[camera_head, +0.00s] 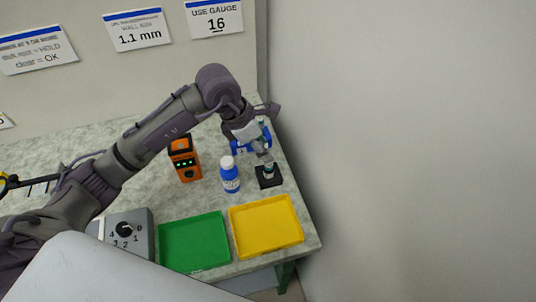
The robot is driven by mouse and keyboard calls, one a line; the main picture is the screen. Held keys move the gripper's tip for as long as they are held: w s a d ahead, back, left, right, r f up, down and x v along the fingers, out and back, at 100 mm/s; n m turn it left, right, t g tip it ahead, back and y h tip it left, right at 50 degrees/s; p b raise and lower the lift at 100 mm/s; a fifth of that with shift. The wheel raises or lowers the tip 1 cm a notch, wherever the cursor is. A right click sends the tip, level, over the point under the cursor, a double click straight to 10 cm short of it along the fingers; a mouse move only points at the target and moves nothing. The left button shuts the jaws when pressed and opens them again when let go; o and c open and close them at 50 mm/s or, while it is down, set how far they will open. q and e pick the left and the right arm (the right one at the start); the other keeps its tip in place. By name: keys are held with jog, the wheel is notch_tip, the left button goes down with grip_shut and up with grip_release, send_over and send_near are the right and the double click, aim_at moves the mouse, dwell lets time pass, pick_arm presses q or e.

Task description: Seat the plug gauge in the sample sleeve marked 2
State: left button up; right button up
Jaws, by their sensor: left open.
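My left gripper (264,160) reaches down at the right end of the bench. It is open, with its fingertips just above a black block (269,182). A small dark teal and pale upright piece (268,169) stands on this block, right under the fingertips; it may be the plug gauge, but it is too small to tell. A blue holder (238,147) with a small white mark is behind the gripper and partly hidden by it. I cannot read a sleeve marked 2. My right gripper is not in view.
A blue bottle (230,178) with a white cap stands just left of the black block. An orange device (185,163) is farther left. A green tray (194,265) and a yellow tray (268,249) lie in front. A grey dial box (139,219) is at left.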

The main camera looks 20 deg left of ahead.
pick_arm(q)
jog(key=v, duration=0.7)
jog(key=shift+r+b, duration=0.2)
jog(key=shift+b, duration=0.1)
jog(key=shift+s, duration=0.1)
